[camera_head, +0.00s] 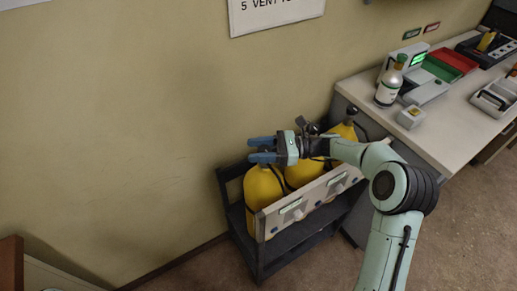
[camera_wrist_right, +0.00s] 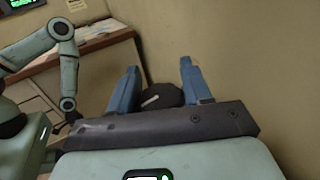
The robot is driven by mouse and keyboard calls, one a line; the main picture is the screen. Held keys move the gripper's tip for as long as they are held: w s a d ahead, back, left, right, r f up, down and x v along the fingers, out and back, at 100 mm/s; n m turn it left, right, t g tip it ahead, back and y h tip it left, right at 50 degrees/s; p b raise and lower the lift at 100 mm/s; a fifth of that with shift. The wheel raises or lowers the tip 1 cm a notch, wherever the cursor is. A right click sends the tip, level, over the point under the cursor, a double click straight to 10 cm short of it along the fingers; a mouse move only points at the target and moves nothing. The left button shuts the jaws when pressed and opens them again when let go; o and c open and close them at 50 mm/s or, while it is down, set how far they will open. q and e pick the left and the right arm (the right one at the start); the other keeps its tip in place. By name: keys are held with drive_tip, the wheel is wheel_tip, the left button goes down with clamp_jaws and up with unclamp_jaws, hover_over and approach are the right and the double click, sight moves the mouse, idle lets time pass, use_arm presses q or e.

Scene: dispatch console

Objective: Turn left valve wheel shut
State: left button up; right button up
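The yellow cylinder on the left (camera_head: 262,188) stands upright in a dark rack, its top hidden behind my right gripper. My right gripper (camera_head: 261,150) is at the top of this cylinder, its two blue fingers apart. In the right wrist view, a dark round valve wheel (camera_wrist_right: 163,96) with a pale mark lies between the spread fingertips of my right gripper (camera_wrist_right: 160,72). Gaps show on both sides, so the fingers do not look closed on it.
More yellow cylinders (camera_head: 345,131) stand to the right in the same rack (camera_head: 267,250), behind a pale front panel. A white desk (camera_head: 455,135) at right holds a silver bottle (camera_head: 388,88) and devices. A wall rises behind the rack.

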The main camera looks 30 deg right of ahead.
drive_tip(key=shift+w+m+t+h, duration=0.15)
drive_tip(key=shift+m+t+h, duration=0.35)
drive_tip(key=shift+m+t, duration=0.45)
drive_tip(key=o, duration=1)
drive_tip(key=shift+c, duration=0.2)
drive_tip(key=shift+d, duration=0.15)
drive_tip(key=v, duration=1.3)
drive_tip(key=shift+s, duration=0.25)
drive_tip(key=shift+f, duration=0.15)
